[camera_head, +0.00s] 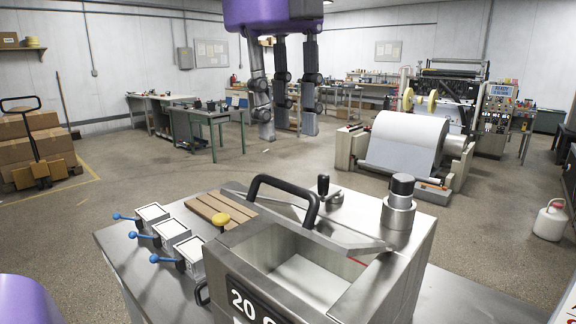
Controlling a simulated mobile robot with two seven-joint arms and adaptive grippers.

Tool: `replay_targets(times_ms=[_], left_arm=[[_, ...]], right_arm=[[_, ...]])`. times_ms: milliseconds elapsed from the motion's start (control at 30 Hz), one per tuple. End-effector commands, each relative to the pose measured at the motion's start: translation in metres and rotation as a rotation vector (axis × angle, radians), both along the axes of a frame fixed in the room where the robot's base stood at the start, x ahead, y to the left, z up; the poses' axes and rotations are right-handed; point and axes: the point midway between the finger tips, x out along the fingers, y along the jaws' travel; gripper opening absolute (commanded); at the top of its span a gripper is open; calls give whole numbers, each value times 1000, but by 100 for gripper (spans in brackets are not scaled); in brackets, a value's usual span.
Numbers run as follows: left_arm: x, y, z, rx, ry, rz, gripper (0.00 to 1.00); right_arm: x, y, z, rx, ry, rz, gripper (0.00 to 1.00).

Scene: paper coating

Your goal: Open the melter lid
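The melter (330,265) is a steel box at the front centre, with a "20" display on its front. Its top opening is at least partly uncovered, and the inner walls and pale bottom show. A black arched handle (285,185) stands beside the opening. A thin steel edge (350,243) behind it looks like the lid, though how far it is tilted is hard to tell. My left gripper (287,128) hangs from the top centre, purple with grey jointed fingers. The fingers point down, spread and empty, apart from the handle.
A large white paper roll (408,145) is beyond.

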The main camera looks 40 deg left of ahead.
Motion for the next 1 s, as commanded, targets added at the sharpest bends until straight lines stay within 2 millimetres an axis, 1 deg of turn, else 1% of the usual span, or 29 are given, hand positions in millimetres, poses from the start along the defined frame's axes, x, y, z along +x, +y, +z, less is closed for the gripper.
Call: replay_targets(times_ms=[67,167,300,500,633,767,1000], left_arm=[[0,0,-1,-4,2,54,29],[0,0,-6,-7,4,79,29],[1,0,-26,-7,6,77,29],[4,0,-57,-7,5,76,29],[5,0,-71,-7,3,76,29],[6,0,-77,-5,1,77,29],[6,0,-78,-6,0,77,29]], right_arm=[[-2,0,-1,1,4,-1,40],[-7,0,-2,1,11,-3,40],[-10,0,-2,1,17,-4,40],[-7,0,-1,1,12,-4,40],[-4,0,0,2,7,-4,40],[-3,0,1,2,4,-3,40],[-3,0,1,1,4,-3,40]])
